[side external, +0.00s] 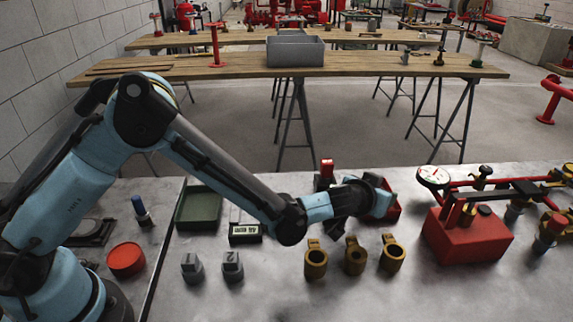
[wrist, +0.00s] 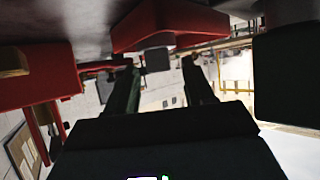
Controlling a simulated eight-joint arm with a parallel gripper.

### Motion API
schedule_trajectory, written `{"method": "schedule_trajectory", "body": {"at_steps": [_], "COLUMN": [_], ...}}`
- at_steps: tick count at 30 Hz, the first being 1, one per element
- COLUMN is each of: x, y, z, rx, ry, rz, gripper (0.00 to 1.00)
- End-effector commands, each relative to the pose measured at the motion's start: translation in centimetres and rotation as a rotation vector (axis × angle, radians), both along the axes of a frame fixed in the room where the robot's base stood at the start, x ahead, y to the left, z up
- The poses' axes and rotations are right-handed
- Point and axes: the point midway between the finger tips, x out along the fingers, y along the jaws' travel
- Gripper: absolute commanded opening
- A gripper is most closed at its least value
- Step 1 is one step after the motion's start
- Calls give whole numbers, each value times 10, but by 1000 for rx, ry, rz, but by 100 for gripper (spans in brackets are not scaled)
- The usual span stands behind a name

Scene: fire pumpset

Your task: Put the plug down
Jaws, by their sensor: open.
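My gripper (side external: 376,188) is over the back middle of the grey worktop, beside a red bin (side external: 392,208) that it partly hides. No part can be surely named as the plug. Two small grey pieces (side external: 192,267) and (side external: 232,266) stand on the worktop at the front left. Three brass fittings stand right of them, a left one (side external: 316,262), a middle one (side external: 355,258) and a right one (side external: 392,255).
A red pump unit with a gauge (side external: 466,238) fills the right side. A green tray (side external: 201,207), a small display box (side external: 245,233) and a red round lid (side external: 126,259) lie left. A red-topped piece (side external: 327,172) stands behind my arm.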

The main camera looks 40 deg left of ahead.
Motion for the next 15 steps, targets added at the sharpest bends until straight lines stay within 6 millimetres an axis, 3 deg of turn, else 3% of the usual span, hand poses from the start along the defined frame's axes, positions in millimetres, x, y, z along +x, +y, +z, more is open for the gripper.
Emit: {"method": "schedule_trajectory", "body": {"at_steps": [8, 15], "x": [-9, -42], "y": [-1, -1], "z": [8, 26], "rx": [0, 1], "ry": [0, 0], "rz": [-1, -3], "gripper": [53, 53]}}
